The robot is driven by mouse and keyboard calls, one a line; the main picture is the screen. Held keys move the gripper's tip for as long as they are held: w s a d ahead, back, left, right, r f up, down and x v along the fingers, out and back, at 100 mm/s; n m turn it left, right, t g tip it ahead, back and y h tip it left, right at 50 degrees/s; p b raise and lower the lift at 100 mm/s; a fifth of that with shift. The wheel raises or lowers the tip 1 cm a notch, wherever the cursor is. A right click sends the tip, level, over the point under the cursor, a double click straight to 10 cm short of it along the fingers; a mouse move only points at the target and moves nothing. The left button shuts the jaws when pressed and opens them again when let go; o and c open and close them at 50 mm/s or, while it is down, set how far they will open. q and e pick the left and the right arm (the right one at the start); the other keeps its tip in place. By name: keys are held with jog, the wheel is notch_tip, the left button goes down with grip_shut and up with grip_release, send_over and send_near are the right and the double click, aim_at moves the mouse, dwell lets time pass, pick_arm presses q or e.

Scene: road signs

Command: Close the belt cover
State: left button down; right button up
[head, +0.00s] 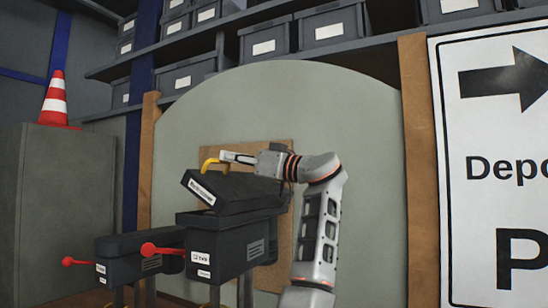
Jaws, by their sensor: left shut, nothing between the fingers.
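The belt cover (235,188) is a dark, box-like lid with a white label on its left end. It stands tilted up above the dark machine body (226,247), with a gap between them at the left. My left gripper (229,156) is shut and empty, above the cover and beside the yellow handle. Whether it touches the handle or the cover I cannot tell. The cover's right end is partly hidden by my left arm. My right gripper is not in view.
A red-knobbed lever (150,249) sticks out from the machine's left. A second, lower dark machine (135,258) with another red knob stands left of it. A rounded grey-green panel (300,100) is behind. A white sign (495,180) stands at the right.

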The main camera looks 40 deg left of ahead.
aim_at(211, 171)
pick_arm(q)
jog(key=a+f, duration=0.1)
jog(key=s+a, duration=0.1)
jog(key=a, duration=0.1)
jog(key=a+f, duration=0.1)
jog(key=a, duration=0.1)
jog(key=shift+s+f+b, duration=0.2)
jog(key=shift+f+b, duration=0.1)
jog(key=shift+b, duration=0.05)
jog(key=shift+s+a+f, duration=0.1)
jog(key=shift+a+f, duration=0.25)
jog(key=shift+a, duration=0.15)
jog(key=shift+a+f, duration=0.1)
